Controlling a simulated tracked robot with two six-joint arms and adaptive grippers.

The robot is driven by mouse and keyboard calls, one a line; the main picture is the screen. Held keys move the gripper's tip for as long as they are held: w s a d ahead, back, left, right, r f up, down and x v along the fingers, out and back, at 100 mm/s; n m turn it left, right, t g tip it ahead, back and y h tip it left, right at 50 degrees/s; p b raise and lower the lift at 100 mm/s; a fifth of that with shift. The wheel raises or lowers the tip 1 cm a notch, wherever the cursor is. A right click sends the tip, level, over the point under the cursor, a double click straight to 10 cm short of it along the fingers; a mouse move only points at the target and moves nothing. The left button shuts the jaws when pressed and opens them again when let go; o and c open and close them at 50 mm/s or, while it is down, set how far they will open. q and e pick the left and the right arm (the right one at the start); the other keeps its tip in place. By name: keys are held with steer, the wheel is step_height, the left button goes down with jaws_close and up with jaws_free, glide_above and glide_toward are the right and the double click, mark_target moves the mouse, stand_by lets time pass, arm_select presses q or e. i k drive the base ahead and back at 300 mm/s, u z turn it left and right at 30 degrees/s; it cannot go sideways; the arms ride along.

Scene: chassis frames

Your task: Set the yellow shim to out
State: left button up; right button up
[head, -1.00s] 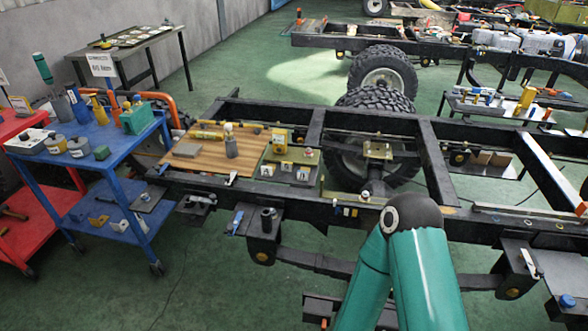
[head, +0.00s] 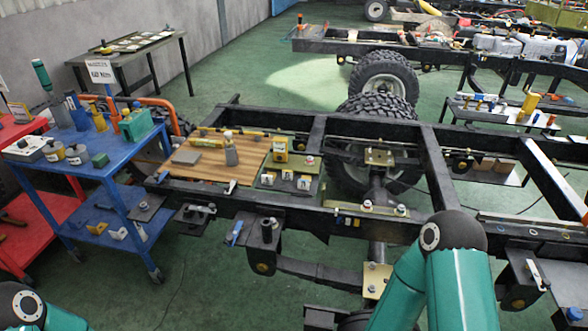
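I cannot single out the yellow shim with certainty. Small yellow and white pieces (head: 286,175) stand on a dark olive plate beside the wooden board, below a yellow box (head: 280,148). More small yellow and blue pieces (head: 345,221) sit on the near chassis rail (head: 310,216). No "out" marking is readable. Neither gripper is in view. A green link of my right arm covers the lower right, and a link of my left arm shows at the lower left corner.
A blue cart (head: 110,165) with cans and a green box (head: 137,125) stands left, beside a red cart (head: 50,215). Tyres (head: 380,78) stand behind. Green floor (head: 215,280) is clear in front.

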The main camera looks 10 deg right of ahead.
mark_target(288, 175)
steer(key=i, duration=0.9)
steer(key=u, duration=0.05)
